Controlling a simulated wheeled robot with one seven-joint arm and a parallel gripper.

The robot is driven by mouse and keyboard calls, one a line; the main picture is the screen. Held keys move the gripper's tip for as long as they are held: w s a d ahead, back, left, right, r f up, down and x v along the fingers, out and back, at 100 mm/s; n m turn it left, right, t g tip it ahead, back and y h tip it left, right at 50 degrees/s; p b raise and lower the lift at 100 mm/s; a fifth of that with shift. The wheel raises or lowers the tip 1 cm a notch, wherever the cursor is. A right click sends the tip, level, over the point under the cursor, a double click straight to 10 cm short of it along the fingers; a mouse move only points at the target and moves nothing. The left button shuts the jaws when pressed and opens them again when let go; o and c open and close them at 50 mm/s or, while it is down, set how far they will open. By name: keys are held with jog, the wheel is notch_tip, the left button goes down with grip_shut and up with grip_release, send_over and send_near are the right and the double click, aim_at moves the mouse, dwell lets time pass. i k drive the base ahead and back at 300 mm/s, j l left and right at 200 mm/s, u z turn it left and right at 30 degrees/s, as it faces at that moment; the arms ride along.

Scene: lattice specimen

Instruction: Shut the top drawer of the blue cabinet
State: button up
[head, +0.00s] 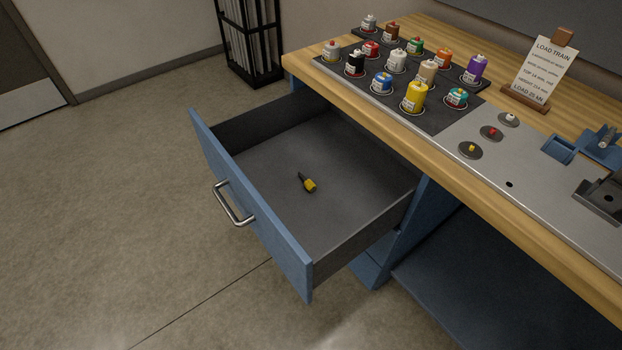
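The top drawer (250,208) of the blue cabinet (419,218) is pulled well out from under the wooden bench top. Its blue front panel carries a silver bar handle (233,205) and faces left. A small yellow and black object (307,183) lies on the grey drawer floor. The cabinet body is mostly hidden beneath the drawer and the bench. My gripper is not in view.
The wooden bench (410,130) holds a dark mat (437,119) with several coloured containers, a metal plate (480,170) and a sign (543,72). A black rack (249,40) stands behind. The floor (110,210) left of the drawer is clear.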

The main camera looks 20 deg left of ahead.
aim_at(365, 188)
jog(key=j, duration=1.35)
